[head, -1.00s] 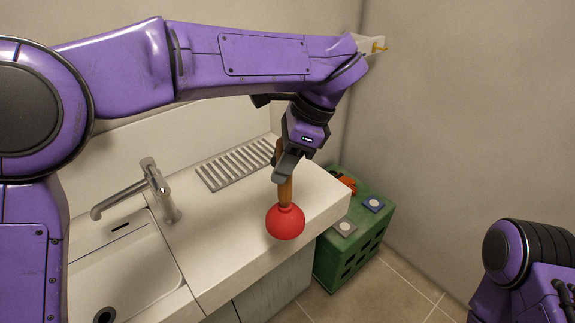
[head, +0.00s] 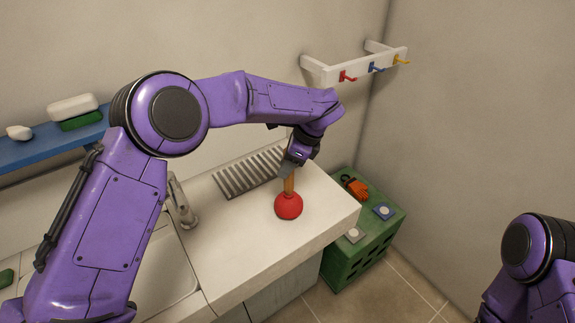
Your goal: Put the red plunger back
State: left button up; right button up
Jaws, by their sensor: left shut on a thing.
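The red plunger (head: 289,206) has a red rubber cup and a wooden handle. It is upright with the cup down, over the white counter to the right of the sink. I cannot tell whether the cup touches the counter. My left gripper (head: 288,171) is shut on the upper part of the wooden handle, and its fingers hide the handle's top. A white wall rack (head: 333,74) at the upper right carries a red hook (head: 347,77), a blue hook (head: 377,68) and a yellow hook (head: 401,60). My right gripper is out of view; only part of that arm shows at lower right.
A ribbed drain grid (head: 240,176) lies on the counter behind the plunger. A tap (head: 184,208) and sink (head: 165,275) are at left. A green crate (head: 352,262) with orange gloves (head: 356,188) on top stands beyond the counter's right end. A blue shelf (head: 40,146) is at far left.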

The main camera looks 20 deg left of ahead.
pick_arm(q)
notch_tip(320, 180, down, 2)
jog(key=shift+w+f+p, duration=0.1)
jog(key=shift+w+p, duration=0.05)
jog(key=shift+p, duration=0.55)
jog(key=shift+s+f, duration=0.1)
jog(key=shift+s, duration=0.25)
jog(key=shift+s+r, duration=0.25)
jog(key=shift+s, duration=0.3)
jog(key=shift+w+f+b, duration=0.15)
jog(key=shift+f+b, duration=0.1)
jog(key=shift+b, duration=0.15)
jog(key=o, duration=1)
jog(key=shift+w+f, duration=0.15)
jog(key=shift+w, duration=0.15)
jog(key=shift+s, duration=0.2)
jog(key=shift+r+p, duration=0.35)
jog(key=shift+r, duration=0.05)
jog(key=b+v, duration=0.4)
jog(key=v, duration=0.7)
jog(key=shift+w+d+r, duration=0.15)
jog(key=shift+r, duration=0.2)
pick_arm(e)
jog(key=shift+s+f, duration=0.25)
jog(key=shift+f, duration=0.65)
